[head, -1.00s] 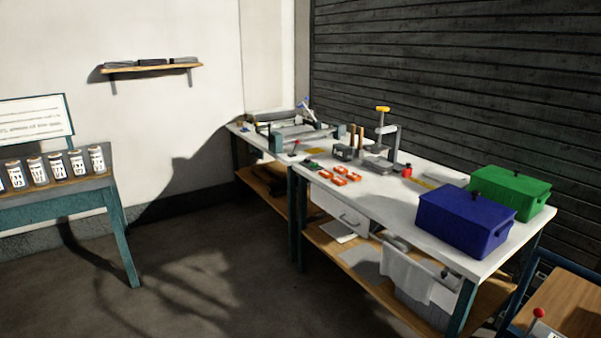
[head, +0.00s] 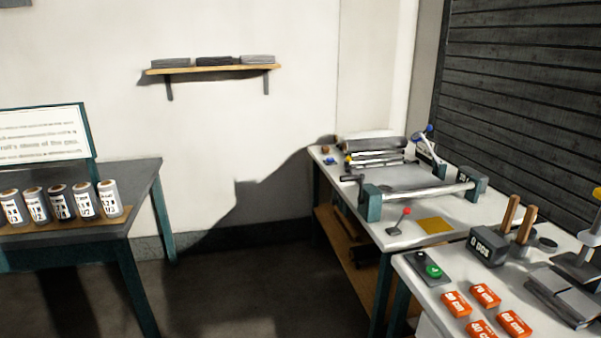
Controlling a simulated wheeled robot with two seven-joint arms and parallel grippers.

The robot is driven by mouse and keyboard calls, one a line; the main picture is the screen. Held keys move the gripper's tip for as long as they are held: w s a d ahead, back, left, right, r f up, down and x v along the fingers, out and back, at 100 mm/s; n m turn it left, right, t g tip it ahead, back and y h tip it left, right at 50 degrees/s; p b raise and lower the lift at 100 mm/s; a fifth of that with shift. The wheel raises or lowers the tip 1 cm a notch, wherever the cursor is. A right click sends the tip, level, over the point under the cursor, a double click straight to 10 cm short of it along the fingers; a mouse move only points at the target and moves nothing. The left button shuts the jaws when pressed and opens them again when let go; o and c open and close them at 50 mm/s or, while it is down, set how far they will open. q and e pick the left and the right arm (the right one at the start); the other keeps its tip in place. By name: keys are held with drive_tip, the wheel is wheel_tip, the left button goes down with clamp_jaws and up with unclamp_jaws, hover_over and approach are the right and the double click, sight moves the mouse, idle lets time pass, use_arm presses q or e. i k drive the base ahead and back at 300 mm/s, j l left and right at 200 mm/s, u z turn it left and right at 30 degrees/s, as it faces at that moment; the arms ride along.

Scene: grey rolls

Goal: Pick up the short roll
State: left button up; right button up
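Several grey rolls with white labels stand upright in a row on the left table, among them an end roll (head: 109,199) and a roll beside it (head: 86,201). The label writing is too small to read surely. The rolls look close to one another in height, and I cannot tell which is the short roll. Neither of my grippers is in view.
The left table (head: 140,180) carries a sign (head: 40,132) behind the rolls. The right bench (head: 445,285) holds a roller frame (head: 430,192), a scale (head: 488,247) and orange blocks (head: 485,295). A wall shelf (head: 210,69) hangs behind. Dark floor (head: 225,295) between the tables is open.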

sight(339, 138)
drive_tip(key=i+j, duration=0.1)
drive_tip(key=i, duration=0.55)
drive_tip(key=i+j, duration=0.1)
drive_tip(key=i, duration=0.55)
drive_tip(key=i+l+z, duration=0.1)
drive_tip(key=i+z, duration=0.2)
drive_tip(key=i, duration=0.25)
drive_tip(key=i+z, duration=0.25)
drive_tip(key=i, duration=0.25)
